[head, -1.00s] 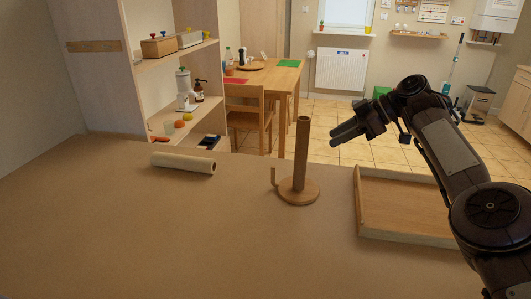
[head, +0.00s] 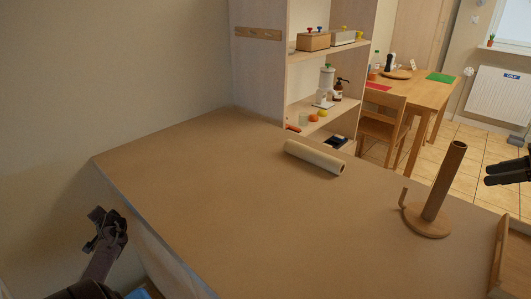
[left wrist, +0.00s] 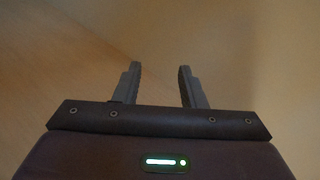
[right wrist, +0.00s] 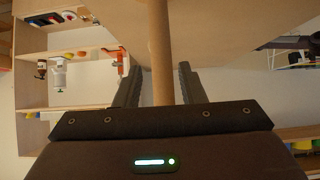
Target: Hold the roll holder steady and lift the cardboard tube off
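The brown cardboard tube (head: 444,182) stands upright on the roll holder (head: 424,223), a round wooden base with a small hooked side arm, right of the middle in the head view. My right gripper (head: 490,175) is at the right edge, apart from the tube. In the right wrist view it is open, and the tube (right wrist: 158,45) lines up between its fingers (right wrist: 158,85), beyond them. My left gripper (head: 110,225) is at lower left, off the table's left edge and far from the holder. In the left wrist view its fingers (left wrist: 158,85) are open and empty.
A cream roll (head: 314,157) lies on the table (head: 260,210) behind and left of the holder. A wooden tray (head: 497,262) stands at the right edge, close to the holder. A shelf unit (head: 262,75) rises behind the table. The table's middle and left are clear.

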